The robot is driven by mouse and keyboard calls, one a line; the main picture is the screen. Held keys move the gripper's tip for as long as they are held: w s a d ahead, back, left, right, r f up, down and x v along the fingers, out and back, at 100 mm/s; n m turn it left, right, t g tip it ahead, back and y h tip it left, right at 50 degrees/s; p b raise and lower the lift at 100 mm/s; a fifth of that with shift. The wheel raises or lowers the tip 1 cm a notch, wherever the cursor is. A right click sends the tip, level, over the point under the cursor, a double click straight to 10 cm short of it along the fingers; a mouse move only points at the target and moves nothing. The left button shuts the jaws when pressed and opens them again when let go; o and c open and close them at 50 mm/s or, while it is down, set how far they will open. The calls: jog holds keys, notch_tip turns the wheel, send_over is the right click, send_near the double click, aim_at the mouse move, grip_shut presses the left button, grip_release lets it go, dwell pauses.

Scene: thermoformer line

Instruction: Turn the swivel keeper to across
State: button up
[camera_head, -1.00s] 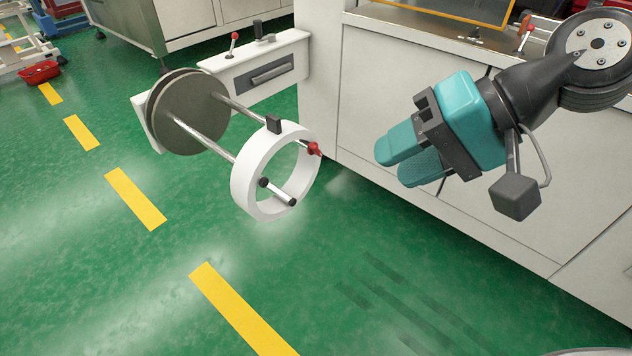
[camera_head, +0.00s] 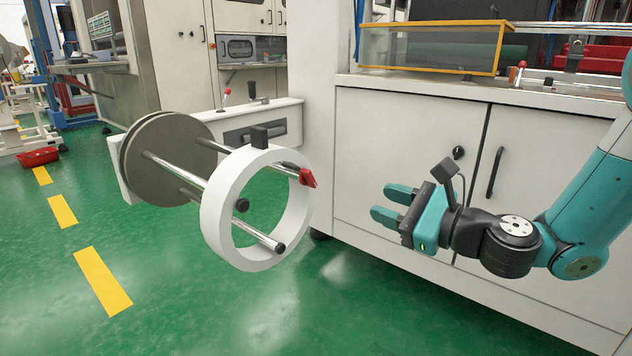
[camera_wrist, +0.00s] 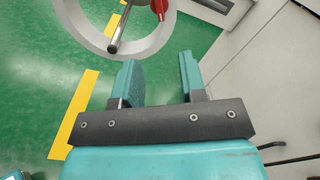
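The red swivel keeper (camera_head: 307,178) sits at the right side of a white ring (camera_head: 212,222), by a rod end. It points outward, down to the right; its exact angle is hard to tell. In the wrist view, the keeper (camera_wrist: 158,8) is partly cut off at the top edge, on the ring (camera_wrist: 166,36). My gripper (camera_head: 385,203) is to the right of the ring and apart from it, with its fingers pointing left. In the wrist view my gripper (camera_wrist: 158,68) is open, with nothing between its two teal fingers.
The ring hangs on chrome rods (camera_head: 180,166) from a round grey disc (camera_head: 146,178). A white cabinet (camera_head: 400,135) with door handles stands behind my gripper.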

jog(key=p, duration=0.8)
send_near(312, 179)
jog(key=x, duration=0.9)
jog(key=shift+w+r+p, duration=0.1)
jog(key=shift+p, duration=0.2)
grip_shut()
